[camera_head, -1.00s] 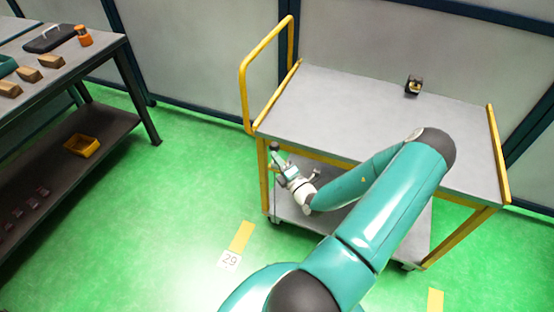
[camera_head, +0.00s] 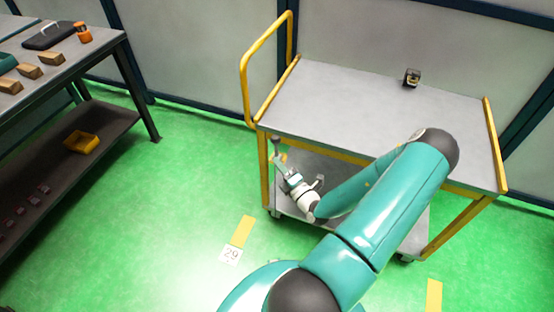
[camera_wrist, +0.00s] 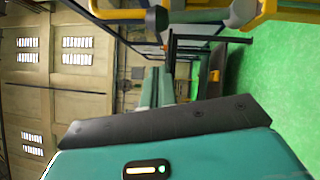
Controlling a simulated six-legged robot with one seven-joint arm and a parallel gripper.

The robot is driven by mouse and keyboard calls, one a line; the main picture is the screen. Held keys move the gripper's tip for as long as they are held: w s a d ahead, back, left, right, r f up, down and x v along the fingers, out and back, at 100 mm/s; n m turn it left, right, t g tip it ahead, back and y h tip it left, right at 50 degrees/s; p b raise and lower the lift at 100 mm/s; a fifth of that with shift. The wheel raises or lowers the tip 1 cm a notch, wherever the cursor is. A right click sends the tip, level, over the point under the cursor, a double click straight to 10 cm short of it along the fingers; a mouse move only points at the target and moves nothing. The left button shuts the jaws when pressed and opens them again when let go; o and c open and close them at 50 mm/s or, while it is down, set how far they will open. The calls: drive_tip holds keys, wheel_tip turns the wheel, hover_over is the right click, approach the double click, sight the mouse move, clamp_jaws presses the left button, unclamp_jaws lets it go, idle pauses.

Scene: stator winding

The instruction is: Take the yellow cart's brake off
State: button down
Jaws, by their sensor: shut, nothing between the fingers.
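The yellow cart (camera_head: 340,105) has a grey top, a lower shelf and a yellow push handle (camera_head: 246,80) at its left end. A small dark knob (camera_head: 276,141) with an orange-yellow part below it shows at the cart's left end, under the top; I cannot tell whether it is the brake or which way it is set. My gripper (camera_head: 282,170) is just below this knob, shut and empty, beside the cart's left post. Contact cannot be made out. The wrist view shows yellow tubing (camera_wrist: 200,15) and a grey rounded piece (camera_wrist: 239,13) near the top.
A small dark object (camera_head: 412,77) stands on the cart's top near the back edge. A workbench (camera_head: 100,52) with blocks and a yellow bin (camera_head: 81,141) on its lower shelf is at left.

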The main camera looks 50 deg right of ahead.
drive_tip(key=r+v, duration=0.1)
drive_tip(key=v, duration=0.6)
drive_tip(key=shift+s+f, duration=0.35)
drive_tip(key=shift+s, duration=0.1)
drive_tip(key=shift+a, duration=0.2)
drive_tip(key=w+a+r+n+g+y, duration=0.3)
drive_tip(key=a+r+n+g+y, duration=0.45)
drive_tip(key=a+n, duration=0.55)
drive_tip(key=w+a+r+n+g+y, duration=0.2)
drive_tip(key=a+r+n+g+y, duration=0.6)
drive_tip(key=n, duration=0.9)
drive_tip(key=s+a+r+n+h, duration=0.2)
drive_tip(key=a+r+n+h, duration=0.1)
drive_tip(key=r+n, duration=0.3)
drive_tip(key=s+a+r+n+t+h, duration=0.1)
drive_tip(key=a+r+n+h, duration=0.3)
drive_tip(key=n, duration=0.6)
drive_tip(key=s+a+r+n+t+h, duration=0.1)
drive_tip(key=s+a+r+n+h, duration=0.1)
drive_tip(key=r+n, duration=0.5)
drive_tip(key=shift+s+a+r+n+h, duration=0.35)
drive_tip(key=shift+a+r+h, duration=0.55)
drive_tip(key=shift+h, duration=0.35)
